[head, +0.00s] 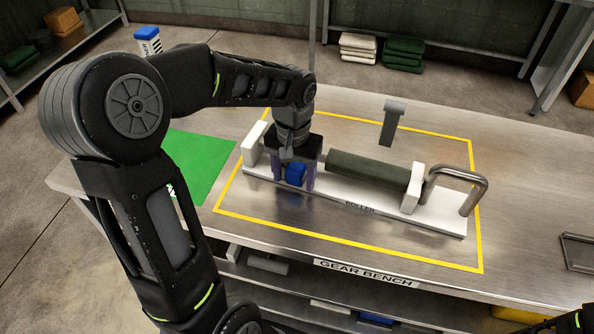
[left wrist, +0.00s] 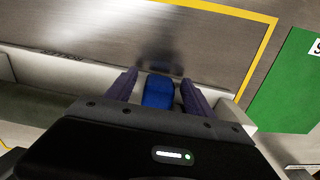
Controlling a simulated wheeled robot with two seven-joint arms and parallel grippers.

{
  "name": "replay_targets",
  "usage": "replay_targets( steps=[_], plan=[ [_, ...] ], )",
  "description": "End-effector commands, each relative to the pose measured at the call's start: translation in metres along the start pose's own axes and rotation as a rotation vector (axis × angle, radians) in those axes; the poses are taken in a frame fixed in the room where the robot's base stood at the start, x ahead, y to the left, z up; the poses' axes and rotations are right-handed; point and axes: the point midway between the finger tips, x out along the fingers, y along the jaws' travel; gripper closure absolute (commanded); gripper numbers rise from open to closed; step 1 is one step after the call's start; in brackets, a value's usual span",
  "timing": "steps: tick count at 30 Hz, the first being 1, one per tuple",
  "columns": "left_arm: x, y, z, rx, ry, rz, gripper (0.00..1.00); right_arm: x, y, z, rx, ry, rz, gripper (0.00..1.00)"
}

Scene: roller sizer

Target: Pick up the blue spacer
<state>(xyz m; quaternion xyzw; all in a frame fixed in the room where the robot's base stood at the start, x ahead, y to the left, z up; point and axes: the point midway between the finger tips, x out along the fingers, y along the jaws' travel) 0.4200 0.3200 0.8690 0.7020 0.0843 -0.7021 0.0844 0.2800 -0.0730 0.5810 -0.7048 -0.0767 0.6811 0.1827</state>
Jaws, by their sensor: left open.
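The blue spacer (head: 296,174) sits at the left part of the white roller stand (head: 440,221), near its left end block. My left gripper (head: 294,183) is over it from above, with its purple fingers on either side. In the left wrist view the spacer (left wrist: 158,91) lies between the two open fingers (left wrist: 158,97). Narrow gaps show beside it, but I cannot tell if either finger touches it. The palm and wrist hide part of the spacer. My right gripper does not show.
The dark green roller (head: 365,171) lies right of the spacer, up to a white end block (head: 413,188). A bent metal handle (head: 476,184) stands at the stand's right end. A grey upright piece (head: 391,122) is behind. A green mat (head: 205,155) lies left; the bench front is clear.

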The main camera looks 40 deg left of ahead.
Motion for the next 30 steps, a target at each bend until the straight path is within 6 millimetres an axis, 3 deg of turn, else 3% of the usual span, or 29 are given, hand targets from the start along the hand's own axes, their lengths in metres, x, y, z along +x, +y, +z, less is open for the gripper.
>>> replay_targets(
  steps=[4,26,30],
  plan=[
    [-0.0002,0.0,-0.0001,0.0,0.0,0.0,0.38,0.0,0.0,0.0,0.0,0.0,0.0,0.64],
    [-0.0002,0.0001,0.0,0.0,0.0,0.0,0.98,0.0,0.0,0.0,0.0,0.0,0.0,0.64],
    [-0.0003,0.0001,-0.0001,0.0,0.0,0.0,1.0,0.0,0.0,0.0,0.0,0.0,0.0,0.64]
  ],
)
